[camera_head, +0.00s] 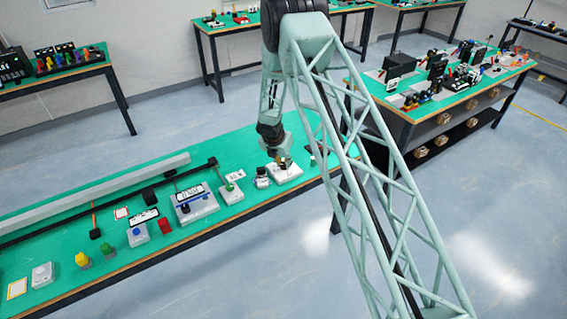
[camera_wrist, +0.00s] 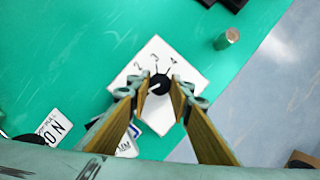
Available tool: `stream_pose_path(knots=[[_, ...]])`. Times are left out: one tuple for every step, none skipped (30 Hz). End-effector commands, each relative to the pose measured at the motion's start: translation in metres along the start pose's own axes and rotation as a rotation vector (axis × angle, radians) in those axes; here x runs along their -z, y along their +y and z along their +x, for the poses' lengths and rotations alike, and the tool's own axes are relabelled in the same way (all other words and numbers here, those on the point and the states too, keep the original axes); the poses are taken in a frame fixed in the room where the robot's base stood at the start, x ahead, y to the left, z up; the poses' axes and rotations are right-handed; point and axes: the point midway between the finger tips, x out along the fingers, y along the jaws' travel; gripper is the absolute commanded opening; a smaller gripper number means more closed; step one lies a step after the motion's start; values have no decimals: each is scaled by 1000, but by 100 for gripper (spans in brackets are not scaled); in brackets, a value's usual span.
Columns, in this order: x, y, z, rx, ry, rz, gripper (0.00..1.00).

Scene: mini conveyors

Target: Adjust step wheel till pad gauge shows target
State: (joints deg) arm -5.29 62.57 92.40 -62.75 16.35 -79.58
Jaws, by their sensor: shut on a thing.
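The step wheel shows in the wrist view as a black knob (camera_wrist: 161,79) on a white plate (camera_wrist: 159,112). Marks that look like 2, 3 and 4 run along its far side. A pale mark shows on the knob; which number it points to is unclear. My gripper (camera_wrist: 158,91) has its two fingers on either side of the knob, shut on it. In the head view my gripper (camera_head: 282,161) is down at the white plate (camera_head: 290,174) near the bench's right end. I cannot tell which device is the pad gauge, and no reading is legible.
A grey device with a dark-framed display (camera_head: 190,197) and a small plate with a green part (camera_head: 232,192) stand left of the wheel. A small cylinder (camera_wrist: 228,39) stands beyond the plate, near the bench edge. Labelled plates (camera_wrist: 50,128) lie at lower left.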

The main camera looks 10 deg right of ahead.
Motion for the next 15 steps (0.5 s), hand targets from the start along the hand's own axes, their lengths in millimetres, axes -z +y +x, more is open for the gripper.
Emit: stream_pose_path(knots=[[-1, 1, -1, 13, -1, 32, 9], [0, 2, -1, 21, -1, 52, 9], [0, 2, -1, 34, -1, 81, 9], [0, 2, -1, 43, -1, 105, 9], [-1, 3, -1, 53, -1, 130, 9], [-1, 3, -1, 67, -1, 163, 9], [-1, 3, -1, 77, -1, 188, 9], [-1, 3, -1, 88, -1, 215, 9], [-1, 3, 0, 103, -1, 250, 9], [-1, 3, 0, 114, -1, 276, 9], [-1, 3, 0, 125, -1, 303, 9], [-1, 4, 1, 139, -1, 338, 9], [-1, 4, 1, 150, -1, 364, 9], [-1, 4, 1, 160, -1, 391, 9], [-1, 4, 1, 175, -1, 426, 9]])
